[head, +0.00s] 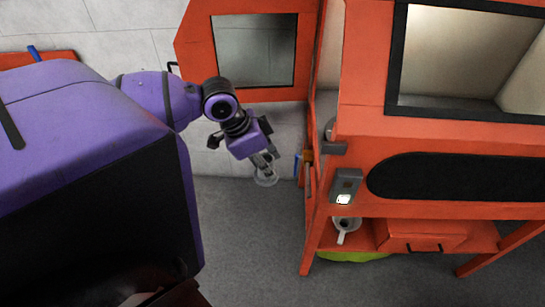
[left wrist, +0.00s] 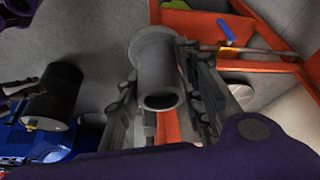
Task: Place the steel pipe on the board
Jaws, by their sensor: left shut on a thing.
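The steel pipe is a short grey tube with a flanged rim; it shows large in the left wrist view (left wrist: 155,62), its open end facing the camera. My left gripper (left wrist: 160,95) is shut on it, one finger on each side. In the head view my left gripper (head: 263,160) hangs in the air left of the orange machine, with the pipe's rim (head: 266,179) low at its fingertips. I cannot make out the board in either view.
The orange machine (head: 440,190) stands at right, its windowed door panel (head: 190,50) behind my arm. Its low shelf holds an orange box (head: 420,235) and a white funnel-like item (head: 343,228). The left wrist view shows a black drum (left wrist: 62,88) and a blue-handled tool (left wrist: 226,32). Grey floor (head: 245,240) is clear.

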